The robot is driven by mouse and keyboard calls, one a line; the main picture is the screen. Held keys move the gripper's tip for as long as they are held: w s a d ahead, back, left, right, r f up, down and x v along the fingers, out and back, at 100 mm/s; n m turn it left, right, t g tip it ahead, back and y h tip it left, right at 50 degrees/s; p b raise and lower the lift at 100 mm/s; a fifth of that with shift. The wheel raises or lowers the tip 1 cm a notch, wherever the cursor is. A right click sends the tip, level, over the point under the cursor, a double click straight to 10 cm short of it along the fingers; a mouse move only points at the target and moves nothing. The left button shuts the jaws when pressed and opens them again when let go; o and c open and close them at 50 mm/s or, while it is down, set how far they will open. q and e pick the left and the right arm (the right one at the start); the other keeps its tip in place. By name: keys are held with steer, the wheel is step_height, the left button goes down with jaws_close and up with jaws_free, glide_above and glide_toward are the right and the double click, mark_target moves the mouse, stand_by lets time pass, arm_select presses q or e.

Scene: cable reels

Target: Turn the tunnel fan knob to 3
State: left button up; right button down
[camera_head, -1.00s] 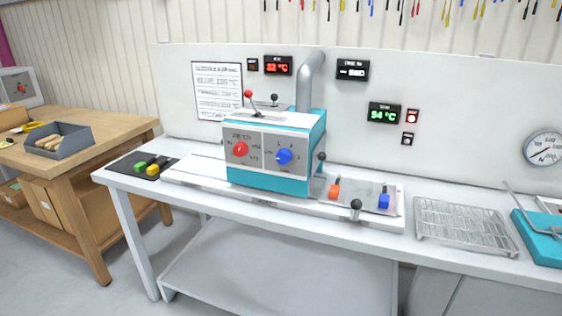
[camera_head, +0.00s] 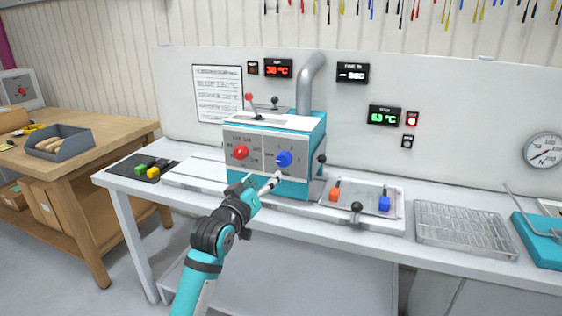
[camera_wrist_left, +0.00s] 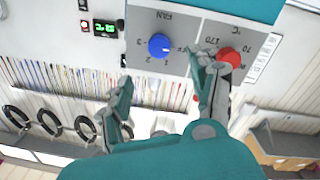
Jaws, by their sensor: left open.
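The tunnel fan knob is the blue knob (camera_head: 284,159) on the right half of the grey front panel of a teal machine (camera_head: 262,184). In the left wrist view the blue knob (camera_wrist_left: 159,45) sits under the word FAN, with numbers around it. A red knob (camera_head: 240,153) is beside it on the same panel; it also shows in the left wrist view (camera_wrist_left: 229,58). My left gripper (camera_head: 272,182) is just below and in front of the blue knob, apart from it. Its fingers (camera_wrist_left: 163,85) are spread and empty in the left wrist view. My right gripper is not in view.
A black ball-ended lever (camera_head: 357,207) stands at the bench front edge. A tray (camera_head: 362,191) right of the machine holds an orange and a blue piece. A wire rack (camera_head: 463,229) lies further right.

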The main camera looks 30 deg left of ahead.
mark_target(281, 161)
arm_select(q)
steer(key=w, duration=0.3)
steer(key=w+a, duration=0.1)
steer(key=w, duration=0.3)
steer(key=w+a, duration=0.1)
steer(key=w, duration=0.3)
steer(key=shift+w+a+p, duration=0.1)
steer(key=shift+w+p, duration=0.15)
steer(key=shift+p, duration=0.15)
steer(key=c, duration=1.1)
steer(key=shift+c, duration=0.2)
